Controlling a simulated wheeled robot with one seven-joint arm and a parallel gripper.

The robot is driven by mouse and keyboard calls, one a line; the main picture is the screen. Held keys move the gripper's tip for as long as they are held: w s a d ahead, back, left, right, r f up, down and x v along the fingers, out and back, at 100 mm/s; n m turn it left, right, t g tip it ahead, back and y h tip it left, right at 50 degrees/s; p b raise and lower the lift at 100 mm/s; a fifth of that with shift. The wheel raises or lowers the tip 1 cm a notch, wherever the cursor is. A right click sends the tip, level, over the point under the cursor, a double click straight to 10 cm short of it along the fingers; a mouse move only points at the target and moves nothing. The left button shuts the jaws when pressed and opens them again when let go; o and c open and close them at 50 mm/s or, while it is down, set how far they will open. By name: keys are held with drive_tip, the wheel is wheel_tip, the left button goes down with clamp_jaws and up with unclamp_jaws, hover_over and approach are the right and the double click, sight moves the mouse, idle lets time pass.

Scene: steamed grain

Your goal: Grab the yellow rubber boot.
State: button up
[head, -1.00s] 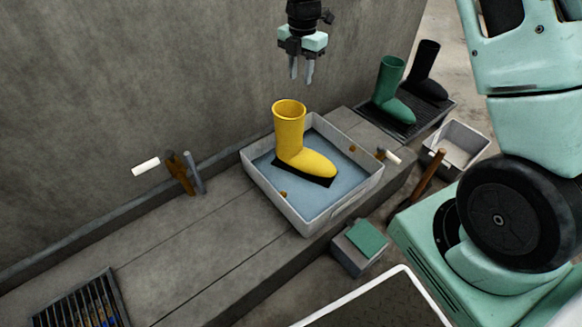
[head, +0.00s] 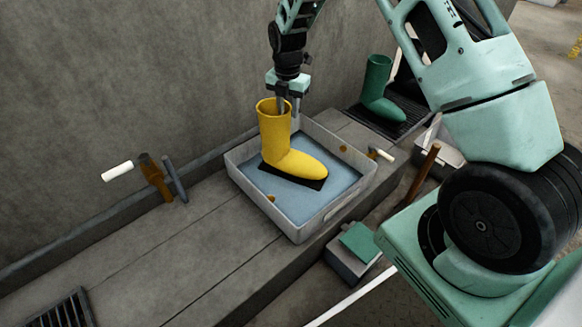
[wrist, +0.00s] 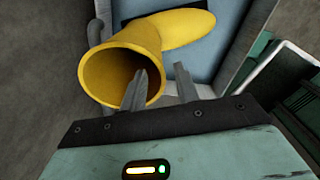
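The yellow rubber boot (head: 277,142) stands upright on a dark pad in a grey tray (head: 297,233) with a blue bottom. Its toe points right in the head view. My gripper (head: 289,108) is at the top of the boot's shaft, pointing down. In the wrist view the boot (wrist: 128,62) shows its open mouth, and the fingers of my gripper (wrist: 158,92) are apart. One finger overlaps the boot's opening and seems to reach inside it; the other is outside the shaft. The shaft's rim lies between them, with no clear contact visible.
The tray sits on a concrete ledge against a wall. A green boot (head: 378,95) stands on a dark rack at the back right.

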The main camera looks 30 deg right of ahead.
wheel_tip(320, 180, down, 5)
drive_tip(key=b, duration=0.3)
drive_tip(key=shift+d+f, duration=0.1)
drive_tip(key=shift+f, duration=0.1)
drive_tip(key=shift+r, duration=0.1)
clamp_jaws()
idle(1.1)
